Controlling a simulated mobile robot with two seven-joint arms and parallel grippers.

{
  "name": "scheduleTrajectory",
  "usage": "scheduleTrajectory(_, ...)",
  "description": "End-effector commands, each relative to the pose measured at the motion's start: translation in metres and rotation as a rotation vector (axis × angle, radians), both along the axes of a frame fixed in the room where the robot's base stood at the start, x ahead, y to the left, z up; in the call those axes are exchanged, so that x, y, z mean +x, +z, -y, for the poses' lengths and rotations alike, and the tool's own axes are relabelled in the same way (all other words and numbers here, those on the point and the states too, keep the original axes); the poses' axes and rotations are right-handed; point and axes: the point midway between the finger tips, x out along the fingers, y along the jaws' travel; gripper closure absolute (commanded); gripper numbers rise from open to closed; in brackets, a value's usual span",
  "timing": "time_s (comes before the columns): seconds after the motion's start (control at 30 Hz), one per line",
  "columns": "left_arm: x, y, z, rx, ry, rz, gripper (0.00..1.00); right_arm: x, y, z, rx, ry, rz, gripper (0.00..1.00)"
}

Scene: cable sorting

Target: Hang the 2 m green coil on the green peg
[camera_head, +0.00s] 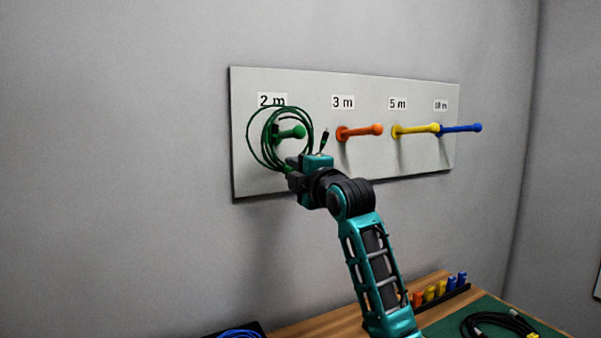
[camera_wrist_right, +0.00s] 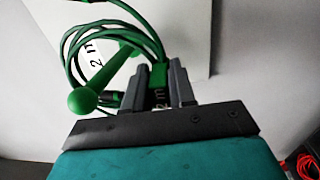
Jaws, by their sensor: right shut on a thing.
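The green coil (camera_head: 251,150) is in front of the board under the "2 m" label, its loops hanging below my view of that label. The green peg (camera_head: 292,132) lies inside the outline of the loops, its knob showing uncovered. In the right wrist view the green peg (camera_wrist_right: 107,77) points toward the camera, with the coil's strands (camera_wrist_right: 72,46) around its outline. I cannot tell whether the loops rest on the peg. My right gripper (camera_head: 298,168) is just below the peg, shut on the coil's green "2 m" tag (camera_wrist_right: 158,78). My left gripper is out of view.
Orange (camera_head: 358,132), yellow (camera_head: 415,129) and blue (camera_head: 460,128) pegs stick out to the right on the white board (camera_head: 345,180). Below, a wooden table (camera_head: 320,323) carries a blue coil (camera_head: 240,334), a black cable (camera_head: 500,320) and a row of coloured pieces (camera_head: 441,288).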

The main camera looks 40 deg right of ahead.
Motion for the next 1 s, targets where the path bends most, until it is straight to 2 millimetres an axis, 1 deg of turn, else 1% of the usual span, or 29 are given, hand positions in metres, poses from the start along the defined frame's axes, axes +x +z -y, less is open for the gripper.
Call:
scheduleTrajectory(0.7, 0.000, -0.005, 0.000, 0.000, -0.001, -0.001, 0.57, 0.048, -0.007, 0.015, 0.002, 0.001, 0.002, 1.00)
scheduleTrajectory(0.8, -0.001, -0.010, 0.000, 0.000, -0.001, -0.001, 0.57, 0.048, -0.015, 0.015, -0.003, 0.000, 0.001, 1.00)
scheduleTrajectory(1.0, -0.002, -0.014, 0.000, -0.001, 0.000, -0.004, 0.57, 0.050, -0.023, 0.016, -0.001, -0.001, 0.002, 1.00)
